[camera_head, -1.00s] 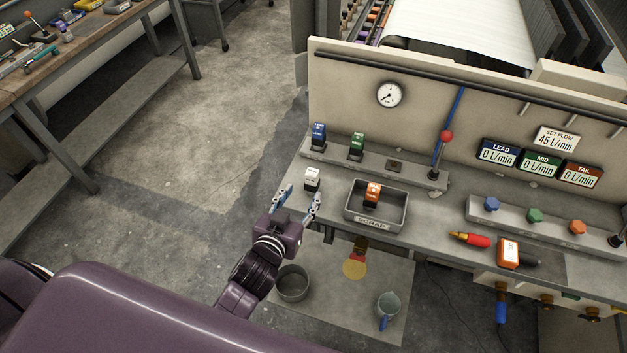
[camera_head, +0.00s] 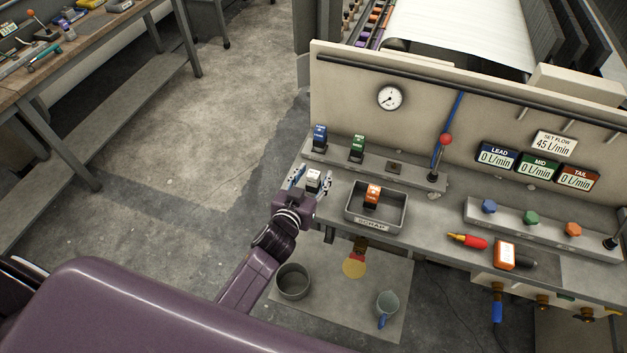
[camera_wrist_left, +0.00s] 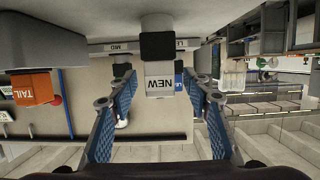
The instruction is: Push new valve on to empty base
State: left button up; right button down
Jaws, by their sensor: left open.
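The new valve (camera_head: 313,179), a white block with a dark base, stands on the bench. It also shows in the left wrist view (camera_wrist_left: 166,82), upside down, labelled NEW, ahead of and between the fingers. My left gripper (camera_head: 312,181) is open, with a finger on each side of the new valve in the head view; contact is not visible. The empty base (camera_head: 394,167) is a small dark square on the raised rail, right of the blue valve (camera_head: 320,137) and the green valve (camera_head: 358,147). My right gripper is not in view.
A scrap tray (camera_head: 351,212) holds an orange valve (camera_head: 373,193), right of my gripper. A lever with a red knob (camera_head: 446,139) rises at the rail's right end. A red-tipped tool (camera_head: 470,241) and an orange device (camera_head: 504,254) lie at the right.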

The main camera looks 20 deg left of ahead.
pick_arm(q)
grip_shut()
dwell(0.3)
jog(key=shift+r, duration=0.1)
jog(key=shift+r, duration=0.55)
notch_tip(320, 180, up, 19)
